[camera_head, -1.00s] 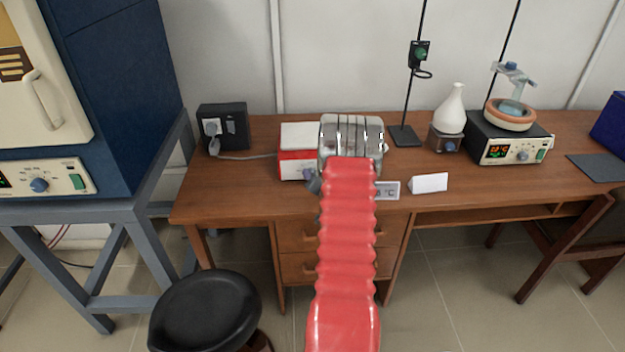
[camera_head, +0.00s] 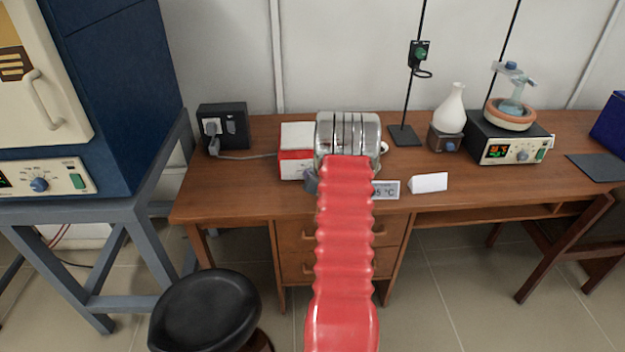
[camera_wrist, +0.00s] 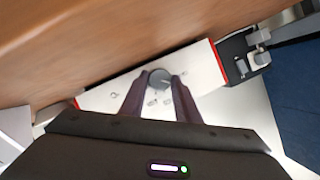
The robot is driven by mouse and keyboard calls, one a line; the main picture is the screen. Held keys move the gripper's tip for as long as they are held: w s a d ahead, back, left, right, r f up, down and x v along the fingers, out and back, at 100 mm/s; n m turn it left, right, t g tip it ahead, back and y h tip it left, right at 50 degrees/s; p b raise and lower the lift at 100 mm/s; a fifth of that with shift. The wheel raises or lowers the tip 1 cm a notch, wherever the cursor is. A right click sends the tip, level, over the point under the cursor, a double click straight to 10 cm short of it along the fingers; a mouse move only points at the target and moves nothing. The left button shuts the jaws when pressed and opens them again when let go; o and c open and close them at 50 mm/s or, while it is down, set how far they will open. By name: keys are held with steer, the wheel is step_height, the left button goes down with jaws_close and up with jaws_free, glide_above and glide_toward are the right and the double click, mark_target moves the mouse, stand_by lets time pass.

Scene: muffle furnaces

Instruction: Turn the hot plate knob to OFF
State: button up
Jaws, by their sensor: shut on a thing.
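The hot plate is a white box with red sides (camera_head: 297,136), on the desk at the left of centre in the head view, partly hidden by my arm. In the wrist view its white front panel (camera_wrist: 205,66) has a round dark grey knob (camera_wrist: 158,77). My gripper (camera_wrist: 159,80) has its two dark fingers on either side of the knob and is shut on it. Small marks are on the panel around the knob, too blurred to read. The knob's setting cannot be read. The head view hides the knob and the fingertips behind my arm.
A small temperature display (camera_head: 386,190) and a white card (camera_head: 428,182) stand right of my arm. A black socket box (camera_head: 223,127) is to the left. A flask (camera_head: 450,110) and another black heater (camera_head: 508,140) are farther right. A stool (camera_head: 205,312) stands in front.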

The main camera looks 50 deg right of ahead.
steer(key=shift+w+r+n+g+h, duration=0.1)
steer(key=shift+n+g+h, duration=0.45)
steer(key=shift+n, duration=0.5)
steer(key=shift+w+n+g+h, duration=0.1)
steer(key=shift+n+g+h, duration=0.25)
steer(key=shift+n+g, duration=0.5)
steer(key=shift+n, duration=0.4)
steer(key=o, duration=1)
steer(key=shift+a, duration=0.1)
steer(key=shift+o, duration=0.2)
steer(key=v, duration=1.3)
steer(key=shift+s+a, duration=0.3)
